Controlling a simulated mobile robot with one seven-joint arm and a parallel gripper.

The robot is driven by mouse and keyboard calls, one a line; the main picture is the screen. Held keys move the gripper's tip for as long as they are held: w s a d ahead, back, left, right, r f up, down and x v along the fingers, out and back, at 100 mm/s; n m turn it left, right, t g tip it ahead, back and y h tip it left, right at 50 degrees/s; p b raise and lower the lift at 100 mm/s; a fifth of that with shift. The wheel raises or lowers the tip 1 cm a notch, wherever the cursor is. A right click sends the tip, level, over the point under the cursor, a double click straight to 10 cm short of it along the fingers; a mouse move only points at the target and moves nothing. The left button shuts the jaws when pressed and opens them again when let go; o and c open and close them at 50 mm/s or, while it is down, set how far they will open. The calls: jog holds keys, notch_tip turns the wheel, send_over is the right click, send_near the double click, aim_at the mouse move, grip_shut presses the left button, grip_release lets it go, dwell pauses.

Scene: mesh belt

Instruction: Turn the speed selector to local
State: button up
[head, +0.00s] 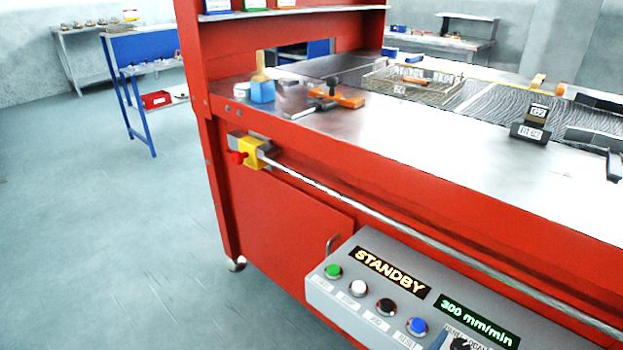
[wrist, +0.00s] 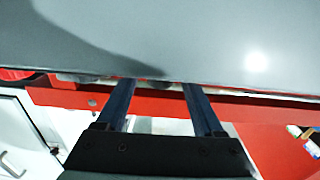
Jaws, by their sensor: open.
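The grey control box (head: 335,298) on the front of the red machine shows at the bottom of the head view. A dark knob (head: 460,343), probably the speed selector, is at the bottom edge beside a partly legible label; most of it is cut off and its setting cannot be read. My gripper (wrist: 157,85) shows in the wrist view with its two dark fingers apart and nothing between them. A large plain grey surface (wrist: 180,40) fills the top of that view, close beyond the fingertips. I cannot tell whether they touch it. The selector is not visible in the wrist view.
The box carries green (head: 334,271), white (head: 358,287), black (head: 386,306) and blue (head: 417,326) buttons, a STANDBY display (head: 390,272) and a 300 mm/min display (head: 475,322). A metal rail (head: 400,230) runs above it. Open floor (head: 110,240) lies left.

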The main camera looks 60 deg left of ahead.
jog(key=shift+d+f+n+y+b, duration=0.1)
jog(key=shift+f+n+y+b, duration=0.25)
jog(key=shift+b, duration=0.85)
jog(key=shift+n+y+b, duration=0.15)
jog(key=shift+y+b, duration=0.3)
jog(key=shift+b, duration=0.75)
jog(key=n+g+y+b, duration=0.1)
jog(key=y+b, duration=0.1)
jog(key=b, duration=0.5)
jog(key=shift+n+g, duration=0.3)
